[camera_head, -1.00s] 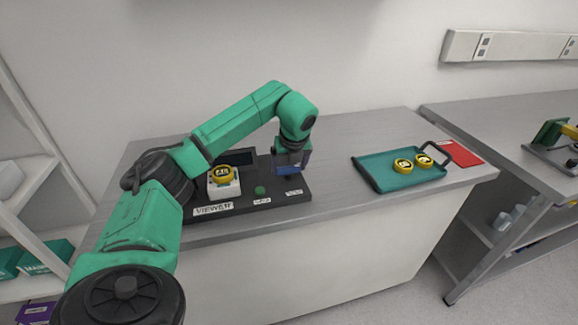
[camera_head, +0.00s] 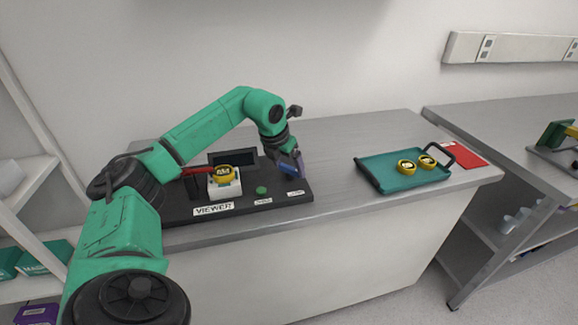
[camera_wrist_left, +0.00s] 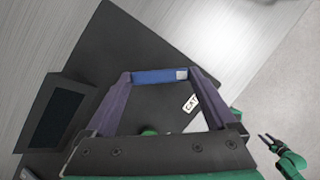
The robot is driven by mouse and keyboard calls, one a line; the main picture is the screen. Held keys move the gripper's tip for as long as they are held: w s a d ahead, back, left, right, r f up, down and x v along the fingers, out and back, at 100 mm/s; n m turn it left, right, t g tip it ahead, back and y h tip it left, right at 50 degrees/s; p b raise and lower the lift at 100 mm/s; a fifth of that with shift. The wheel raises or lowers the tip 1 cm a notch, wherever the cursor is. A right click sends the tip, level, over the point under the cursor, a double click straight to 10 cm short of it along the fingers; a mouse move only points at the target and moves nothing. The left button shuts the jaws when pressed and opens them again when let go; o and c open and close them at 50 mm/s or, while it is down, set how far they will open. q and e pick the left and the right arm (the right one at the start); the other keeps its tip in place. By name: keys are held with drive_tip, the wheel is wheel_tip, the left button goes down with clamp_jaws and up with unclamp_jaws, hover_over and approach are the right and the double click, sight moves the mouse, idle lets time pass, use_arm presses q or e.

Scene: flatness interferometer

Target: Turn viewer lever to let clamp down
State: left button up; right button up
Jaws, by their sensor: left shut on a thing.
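The black viewer (camera_head: 240,205) stands on the grey bench, with a label reading VIEWER on its front edge. A yellow-topped round piece (camera_head: 223,172) sits on its white block (camera_head: 225,188). A red bar (camera_head: 197,170), probably the clamp, runs beside the piece; whether it touches is unclear. My left gripper (camera_head: 298,168) is at the viewer's right end, tilted, shut on the blue lever. In the left wrist view the blue lever (camera_wrist_left: 155,76) spans between the two fingertips. My right gripper (camera_wrist_left: 265,139) appears small at that view's lower right, its fingers apart and empty.
A green button (camera_head: 261,190) sits on the viewer's front, and a dark screen (camera_head: 243,156) is at its back. A teal tray (camera_head: 385,178) with two yellow-topped pieces and a red pad (camera_head: 463,153) lie to the right. Bare bench separates viewer and tray.

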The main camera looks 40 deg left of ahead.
use_arm(q)
drive_tip(key=m, duration=0.1)
drive_tip(key=m+h+p, duration=0.1)
drive_tip(key=m, duration=0.1)
drive_tip(key=shift+a+r+m, duration=0.15)
drive_tip(key=shift+r+m, duration=0.05)
drive_tip(key=shift+m, duration=0.1)
drive_tip(key=shift+w+a+m+h+p, duration=0.15)
drive_tip(key=shift+m+h+p, duration=0.8)
drive_tip(key=shift+m, duration=0.95)
drive_tip(key=o, duration=1.1)
drive_tip(key=shift+f, duration=0.1)
drive_tip(key=shift+c, duration=0.2)
drive_tip(key=v, duration=1.4)
drive_tip(key=shift+r, duration=0.4)
